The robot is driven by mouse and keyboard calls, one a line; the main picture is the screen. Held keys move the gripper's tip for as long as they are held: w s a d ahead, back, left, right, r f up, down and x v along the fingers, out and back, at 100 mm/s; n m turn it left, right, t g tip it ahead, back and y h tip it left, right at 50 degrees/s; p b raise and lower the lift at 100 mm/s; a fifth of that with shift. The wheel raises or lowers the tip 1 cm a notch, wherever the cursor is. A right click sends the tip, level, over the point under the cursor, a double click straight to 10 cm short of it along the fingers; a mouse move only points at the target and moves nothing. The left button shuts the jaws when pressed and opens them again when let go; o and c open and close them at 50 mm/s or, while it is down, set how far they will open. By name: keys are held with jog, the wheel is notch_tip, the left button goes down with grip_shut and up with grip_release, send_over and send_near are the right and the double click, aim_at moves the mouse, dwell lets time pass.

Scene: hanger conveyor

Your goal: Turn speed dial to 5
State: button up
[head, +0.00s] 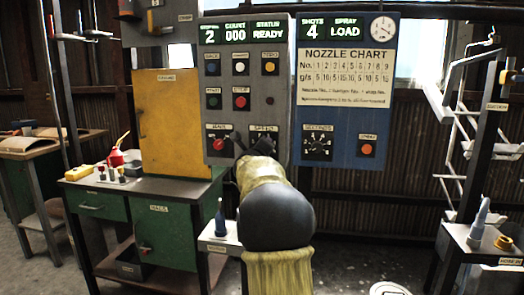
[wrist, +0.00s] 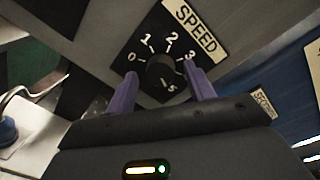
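The speed dial (wrist: 160,72) is a dark round knob on a black plate under a SPEED label (wrist: 195,28) in the wrist view. Marks 0, 1, 2, 3 and 5 show around it; the 4 is hidden. I cannot tell where the knob points. My gripper (wrist: 160,70) is open, with one purple finger on each side of the knob; contact is unclear. In the head view my gripper (head: 257,148) covers most of the dial, below its SPEED label (head: 264,128). The display (head: 210,34) at the panel's upper left reads 2.
A yellow cabinet door (head: 170,120) stands left.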

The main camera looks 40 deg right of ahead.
jog(key=v, duration=1.7)
jog(key=shift+a, duration=0.2)
